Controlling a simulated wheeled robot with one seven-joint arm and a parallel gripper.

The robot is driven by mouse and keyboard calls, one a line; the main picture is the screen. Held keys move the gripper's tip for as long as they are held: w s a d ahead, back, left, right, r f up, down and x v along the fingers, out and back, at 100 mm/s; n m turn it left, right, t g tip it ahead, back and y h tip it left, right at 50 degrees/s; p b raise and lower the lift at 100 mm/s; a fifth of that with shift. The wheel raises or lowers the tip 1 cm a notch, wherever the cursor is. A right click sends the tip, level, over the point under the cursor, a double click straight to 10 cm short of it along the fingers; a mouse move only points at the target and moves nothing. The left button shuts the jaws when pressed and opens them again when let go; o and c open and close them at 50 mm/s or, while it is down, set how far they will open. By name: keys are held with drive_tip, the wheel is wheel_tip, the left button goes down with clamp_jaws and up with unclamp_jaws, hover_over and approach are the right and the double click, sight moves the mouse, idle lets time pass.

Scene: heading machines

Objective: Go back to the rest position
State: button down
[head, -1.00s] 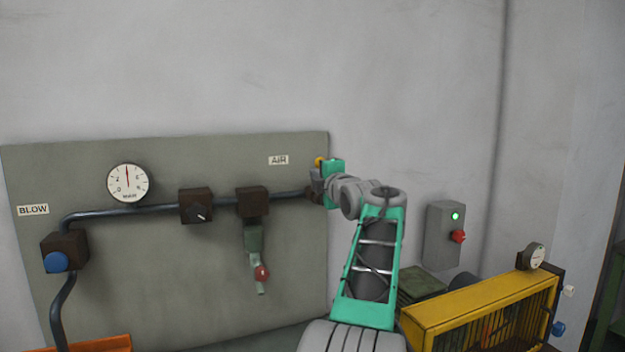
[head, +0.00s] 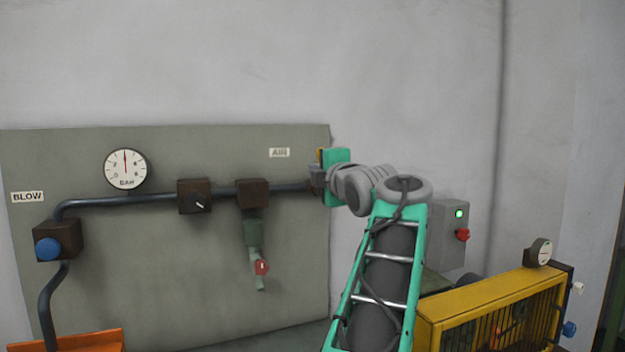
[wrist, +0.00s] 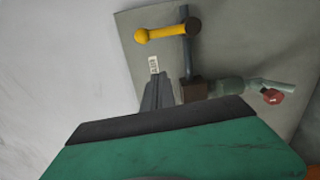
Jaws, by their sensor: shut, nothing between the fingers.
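My gripper (wrist: 158,90) is shut and empty in the wrist view, its fingers pointing towards the grey panel. In the head view my gripper (head: 317,180) is at the panel's right edge, at the end of the pipe, seen from behind and partly hidden by my wrist. A yellow lever (wrist: 168,33) sits on the pipe end in the wrist view, beyond the fingertips and apart from them. In the head view only a sliver of yellow shows beside my gripper.
The grey panel (head: 150,275) carries a gauge (head: 125,169), a dark knob block (head: 194,196), a red-handled tap (head: 261,267) and a blue button (head: 48,249). At right are a grey switch box (head: 450,236) with green light and a yellow guard (head: 480,295).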

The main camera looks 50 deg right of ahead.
drive_tip(key=w+a+f+m+g+y+p, duration=0.2)
drive_tip(key=w+a+f+m+y, duration=0.3)
drive_tip(key=a+f, duration=0.7)
drive_tip(key=w+a+f+m+g+y+p, duration=0.2)
drive_tip(key=w+a+f, duration=0.55)
drive_tip(key=a, duration=0.65)
drive_tip(key=s+a+f+m+g+y+p, duration=0.15)
drive_tip(key=s+a+f, duration=0.25)
drive_tip(key=a+f, duration=0.4)
drive_tip(key=s+a+f+m+g+y, duration=0.1)
drive_tip(key=s+a+f+g, duration=0.25)
drive_tip(key=a+f, duration=0.4)
drive_tip(key=s+a+f+m+g, duration=0.1)
drive_tip(key=s+a+f, duration=0.2)
drive_tip(key=s+f, duration=0.1)
drive_tip(key=s+a+f+m+g, duration=0.1)
drive_tip(key=s+a+f, duration=0.3)
drive_tip(key=s, duration=0.3)
drive_tip(key=shift+g+p, duration=0.35)
drive_tip(key=shift+g, duration=0.05)
